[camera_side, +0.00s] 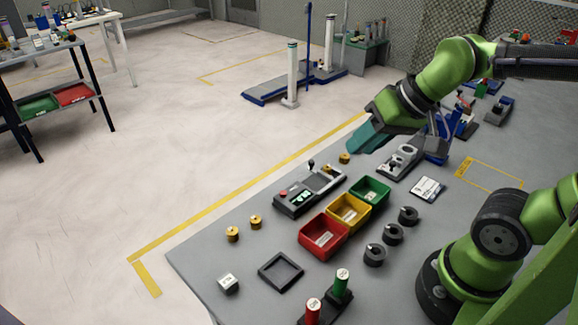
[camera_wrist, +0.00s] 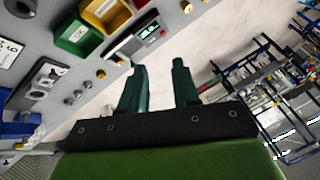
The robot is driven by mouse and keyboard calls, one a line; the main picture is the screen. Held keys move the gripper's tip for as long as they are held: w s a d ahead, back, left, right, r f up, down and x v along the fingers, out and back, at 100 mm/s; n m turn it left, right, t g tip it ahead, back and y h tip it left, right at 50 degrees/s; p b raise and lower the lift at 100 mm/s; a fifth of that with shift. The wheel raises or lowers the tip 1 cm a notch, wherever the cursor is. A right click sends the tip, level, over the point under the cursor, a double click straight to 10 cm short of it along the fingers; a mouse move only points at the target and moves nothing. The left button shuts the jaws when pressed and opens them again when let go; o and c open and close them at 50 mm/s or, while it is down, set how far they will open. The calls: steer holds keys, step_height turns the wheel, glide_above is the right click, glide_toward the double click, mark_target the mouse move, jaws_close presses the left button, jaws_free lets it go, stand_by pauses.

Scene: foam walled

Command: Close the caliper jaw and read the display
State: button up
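I cannot make out a caliper for certain. A grey device (camera_side: 310,191) with a small lit display, a red button and a dark post lies near the table's far edge. It also shows at the top of the wrist view (camera_wrist: 133,38); its reading is too small to tell. A second grey device (camera_side: 400,162) with round parts lies to its right, and it is at the left of the wrist view (camera_wrist: 44,82). My gripper (camera_side: 360,141) is above the table, between and above these devices. Its two teal fingers are apart with nothing between them in the wrist view (camera_wrist: 159,66).
Red (camera_side: 323,238), yellow (camera_side: 349,213) and green (camera_side: 370,191) bins stand in a row mid-table. Dark round knobs (camera_side: 392,234), brass pieces (camera_side: 255,222), a black square frame (camera_side: 280,272) and a white card (camera_side: 427,188) lie around.

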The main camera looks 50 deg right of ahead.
steer(key=shift+s+a+r, duration=0.2)
steer(key=shift+s+a, duration=0.05)
steer(key=shift+s, duration=0.35)
steer(key=shift+o, duration=0.9)
steer(key=shift+s+r+t, duration=0.1)
steer(key=shift+r+t, duration=0.2)
steer(key=shift+t, duration=0.1)
steer(key=shift+o, duration=0.5)
steer(key=shift+f, duration=0.2)
steer(key=n+g+h, duration=0.2)
steer(key=n+g, duration=0.5)
steer(key=n, duration=0.2)
glide_above(312, 161)
step_height(312, 161, down, 4)
step_height(312, 161, down, 17)
steer(key=shift+r, duration=0.2)
